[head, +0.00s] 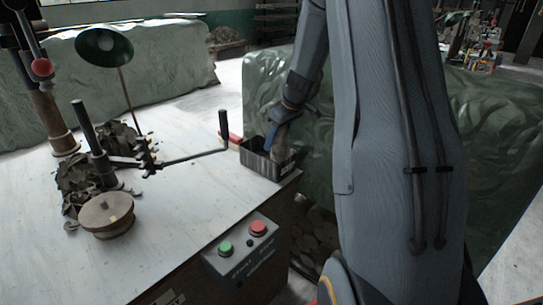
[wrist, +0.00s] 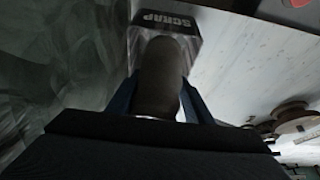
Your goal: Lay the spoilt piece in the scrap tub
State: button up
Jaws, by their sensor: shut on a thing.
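My gripper (head: 274,134) is shut on the spoilt piece, a grey-brown rounded piece (head: 282,139), and points down at the scrap tub. The scrap tub (head: 262,168) is a small dark open box near the far right corner of the white table. The piece's lower end is at the tub's opening; I cannot tell whether it touches the bottom. In the wrist view the piece (wrist: 162,80) stands between the two blue fingers, and the tub's wall with the word SCRAP (wrist: 178,22) shows beyond it. Most of the tub's inside is hidden.
A crank handle (head: 190,157) reaches across the table towards the tub. Clay trimmings (head: 78,182), a round wooden disc (head: 106,216) and a green lamp (head: 104,46) stand at the left. A button box (head: 241,248) is at the front edge. Green sheeting (head: 480,150) hangs at the right.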

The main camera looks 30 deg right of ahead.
aim_at(286, 133)
jog(key=shift+f+p, duration=0.6)
jog(key=shift+f, duration=2.55)
jog(key=shift+d+f, duration=0.1)
jog(key=shift+f, duration=0.1)
jog(key=o, duration=1.2)
jog(key=shift+s+r, duration=0.15)
jog(key=shift+r, duration=0.45)
jog(key=b+v, duration=0.3)
jog(key=v, duration=0.8)
jog(key=shift+s, duration=0.15)
